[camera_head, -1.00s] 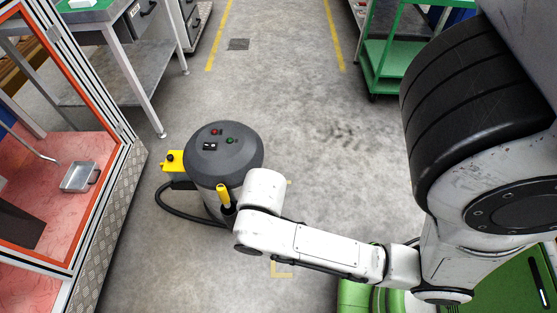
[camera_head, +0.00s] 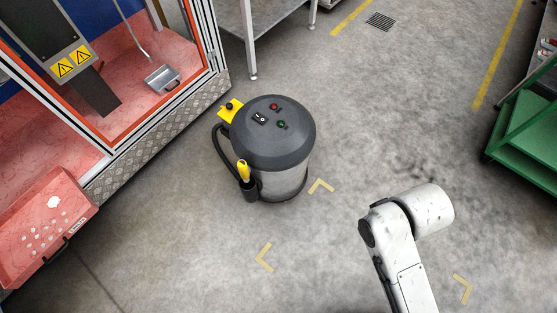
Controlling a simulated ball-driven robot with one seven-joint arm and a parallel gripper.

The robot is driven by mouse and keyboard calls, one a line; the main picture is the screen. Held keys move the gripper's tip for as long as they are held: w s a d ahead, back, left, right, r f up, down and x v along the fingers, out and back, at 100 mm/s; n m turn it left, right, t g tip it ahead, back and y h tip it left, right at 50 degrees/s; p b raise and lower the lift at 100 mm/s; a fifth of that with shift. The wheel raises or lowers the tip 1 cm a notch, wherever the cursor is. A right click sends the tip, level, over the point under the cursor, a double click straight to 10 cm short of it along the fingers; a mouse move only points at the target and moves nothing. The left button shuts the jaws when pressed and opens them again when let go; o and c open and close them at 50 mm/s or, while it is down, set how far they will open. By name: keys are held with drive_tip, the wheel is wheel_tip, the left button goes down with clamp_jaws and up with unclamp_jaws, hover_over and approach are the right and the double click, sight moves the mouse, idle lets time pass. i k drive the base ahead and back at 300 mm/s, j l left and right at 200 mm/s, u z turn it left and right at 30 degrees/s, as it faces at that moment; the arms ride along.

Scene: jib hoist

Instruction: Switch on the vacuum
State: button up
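The vacuum (camera_head: 283,185) stands upright on the concrete floor, left of centre, with a grey drum and a dark domed lid. On the lid are a black rocker switch (camera_head: 261,119), a red button or lamp (camera_head: 275,107) and a green one (camera_head: 282,125). The rocker's position is too small to tell. A hose and a yellow-handled tool (camera_head: 243,170) are at its left side. My white arm is at the lower right, apart from the vacuum. I cannot make out gripper fingers at its end.
A metal table (camera_head: 275,12) is behind the vacuum. A green cart (camera_head: 525,135) is at the right. The floor between vacuum and cart is clear.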

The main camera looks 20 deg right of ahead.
sight(258, 117)
drive_tip(key=i+l, duration=0.15)
drive_tip(key=i, duration=0.25)
drive_tip(key=i+l+z, duration=0.1)
drive_tip(key=i, duration=0.35)
drive_tip(key=i+l, duration=0.2)
drive_tip(key=i, duration=0.2)
